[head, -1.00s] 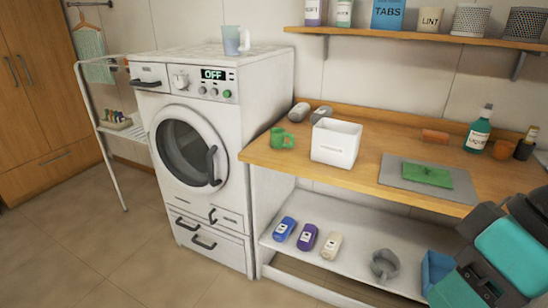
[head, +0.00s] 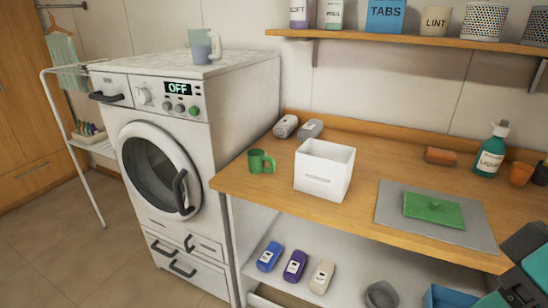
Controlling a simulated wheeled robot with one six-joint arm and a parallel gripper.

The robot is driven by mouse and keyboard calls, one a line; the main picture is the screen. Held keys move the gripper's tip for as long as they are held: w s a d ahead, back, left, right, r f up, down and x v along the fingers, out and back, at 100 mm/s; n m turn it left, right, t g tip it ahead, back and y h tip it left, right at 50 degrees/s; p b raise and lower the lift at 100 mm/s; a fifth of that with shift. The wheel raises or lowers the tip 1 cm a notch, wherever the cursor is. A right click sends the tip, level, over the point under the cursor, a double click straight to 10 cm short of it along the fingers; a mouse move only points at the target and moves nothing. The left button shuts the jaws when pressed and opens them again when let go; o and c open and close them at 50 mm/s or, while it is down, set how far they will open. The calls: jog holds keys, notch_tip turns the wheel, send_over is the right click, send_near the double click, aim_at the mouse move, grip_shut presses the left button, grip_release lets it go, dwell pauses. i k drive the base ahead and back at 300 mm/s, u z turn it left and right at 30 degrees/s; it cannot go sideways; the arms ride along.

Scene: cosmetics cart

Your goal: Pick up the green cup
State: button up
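The green cup (head: 257,162) stands upright on the wooden counter, near its left end. Its handle points to the right. It is just left of a white bin (head: 324,170), with a small gap between them. My gripper is not clearly visible; only part of my arm shows at the lower right edge of the head view, well away from the cup.
A washing machine (head: 200,150) stands left of the wooden counter (head: 360,205). Two grey bottles (head: 286,126) lie behind the cup. A grey mat (head: 466,236) with a green item (head: 434,210) is at right. A shelf (head: 420,39) hangs above. The counter in front of the cup is clear.

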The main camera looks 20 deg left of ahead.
aim_at(262, 163)
jog(key=u, duration=0.2)
jog(key=i, duration=0.65)
jog(key=u, duration=1.1)
jog(key=i, duration=0.55)
jog(key=u, duration=0.65)
